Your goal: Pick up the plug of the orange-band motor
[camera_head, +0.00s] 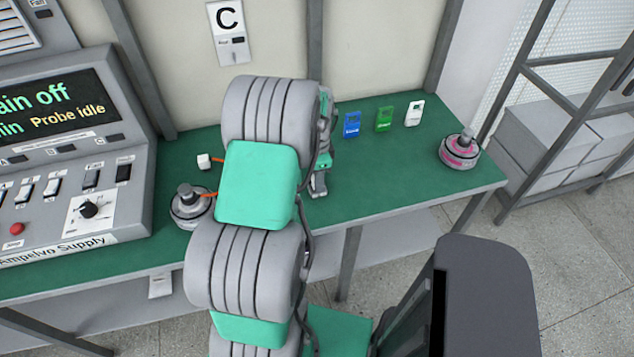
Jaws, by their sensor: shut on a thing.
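The orange-band motor (188,207) stands on the green bench left of my arm, a grey disc with a hub on top. Its band is mostly too small to make out. An orange lead runs from it to the right and goes behind my arm. A small white block (204,161) with a short orange lead sits just behind the motor; I cannot tell whether it is the plug. My gripper (319,184) shows only partly, beyond the arm's upper joint and low over the bench. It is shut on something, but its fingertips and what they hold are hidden.
A pink-band motor (460,150) stands at the bench's right end. Blue (352,124), green (384,119) and white (414,113) tags stand at the back. The power supply (75,190) fills the left. The bench (400,170) is clear between gripper and pink-band motor.

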